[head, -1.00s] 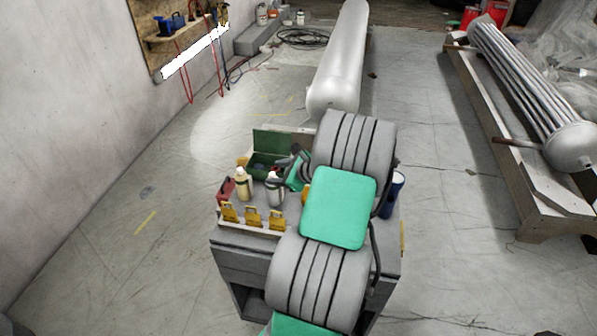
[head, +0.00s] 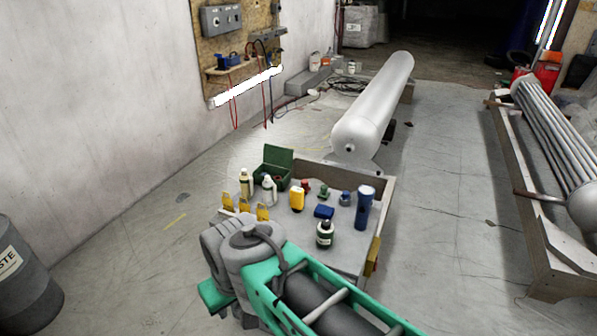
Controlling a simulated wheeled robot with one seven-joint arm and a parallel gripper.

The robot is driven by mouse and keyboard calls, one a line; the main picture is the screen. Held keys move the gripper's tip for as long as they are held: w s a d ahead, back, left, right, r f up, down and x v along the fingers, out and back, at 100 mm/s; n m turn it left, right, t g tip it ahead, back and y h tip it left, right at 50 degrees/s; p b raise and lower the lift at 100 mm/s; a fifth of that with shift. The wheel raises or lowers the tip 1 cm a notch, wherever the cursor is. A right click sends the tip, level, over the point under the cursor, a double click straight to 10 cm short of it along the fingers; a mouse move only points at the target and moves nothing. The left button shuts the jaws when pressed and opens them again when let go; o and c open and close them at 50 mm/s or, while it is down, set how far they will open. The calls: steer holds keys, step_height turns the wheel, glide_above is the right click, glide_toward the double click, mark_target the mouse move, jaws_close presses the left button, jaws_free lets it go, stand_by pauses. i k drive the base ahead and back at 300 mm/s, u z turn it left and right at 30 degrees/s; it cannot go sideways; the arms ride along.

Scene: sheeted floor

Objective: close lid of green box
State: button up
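The green box (head: 270,177) stands at the far left corner of the workbench top in the head view. Its lid (head: 279,156) is open and stands up at the box's back. Dark contents with a bit of red show inside, too small to name. A white bottle stands close in front of the box and overlaps its front. My arm's grey and green links fill the bottom of the view, in front of the bench. My gripper is not in view.
The workbench (head: 350,262) also holds a cream bottle (head: 246,184), the white bottle (head: 269,189), a yellow item (head: 296,198), a blue box (head: 324,212), a dark bottle (head: 324,234) and a blue flashlight (head: 364,208). A silver tank (head: 373,108) lies behind.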

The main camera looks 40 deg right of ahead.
mark_target(275, 155)
steer(key=k, duration=0.9)
steer(key=z, duration=2.15)
steer(key=i, duration=5.2)
steer(key=u, duration=4.2)
